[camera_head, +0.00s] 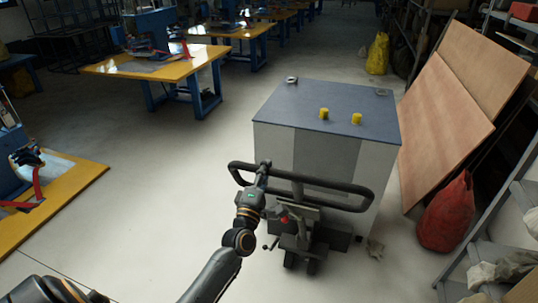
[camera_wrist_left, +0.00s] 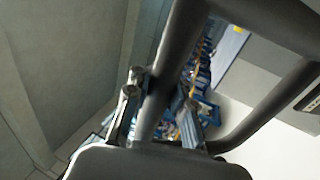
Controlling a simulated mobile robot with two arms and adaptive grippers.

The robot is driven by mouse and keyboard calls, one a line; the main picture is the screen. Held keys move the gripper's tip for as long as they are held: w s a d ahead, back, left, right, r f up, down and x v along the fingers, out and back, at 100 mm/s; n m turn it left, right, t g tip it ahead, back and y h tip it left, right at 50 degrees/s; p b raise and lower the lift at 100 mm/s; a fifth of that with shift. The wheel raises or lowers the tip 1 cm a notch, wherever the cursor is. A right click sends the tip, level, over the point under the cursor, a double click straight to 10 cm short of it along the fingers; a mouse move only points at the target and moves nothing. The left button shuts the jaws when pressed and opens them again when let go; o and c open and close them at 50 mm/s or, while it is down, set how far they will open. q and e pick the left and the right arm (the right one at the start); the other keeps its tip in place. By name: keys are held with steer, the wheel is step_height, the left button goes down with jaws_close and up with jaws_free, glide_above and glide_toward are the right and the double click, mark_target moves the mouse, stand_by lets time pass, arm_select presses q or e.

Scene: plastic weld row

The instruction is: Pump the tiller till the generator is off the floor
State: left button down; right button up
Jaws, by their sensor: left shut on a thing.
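The generator (camera_head: 350,155) is a large pale grey box with a dark blue-grey top, in the middle right of the head view. In front of it stands the tiller (camera_head: 318,182), a black loop handle on a pallet truck (camera_head: 303,243) with small dark wheels. My left gripper (camera_head: 263,170) is shut on the left part of the tiller's loop. In the left wrist view the dark tiller bar (camera_wrist_left: 155,110) passes between the fingers. The generator's underside is hidden, so I cannot tell whether it touches the floor. My right gripper is not in view.
Yellow-topped work tables (camera_head: 158,62) stand at the back left. A red sack (camera_head: 447,212) and leaning brown boards (camera_head: 455,120) are close on the generator's right, beside a shelf rack (camera_head: 500,215). The floor left of the generator is clear.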

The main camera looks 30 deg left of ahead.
arm_select(q)
steer(key=b+x, duration=0.9)
steer(key=x, duration=1.2)
steer(key=p+v, duration=0.6)
steer(key=v, duration=0.9)
steer(key=shift+s+p, duration=0.4)
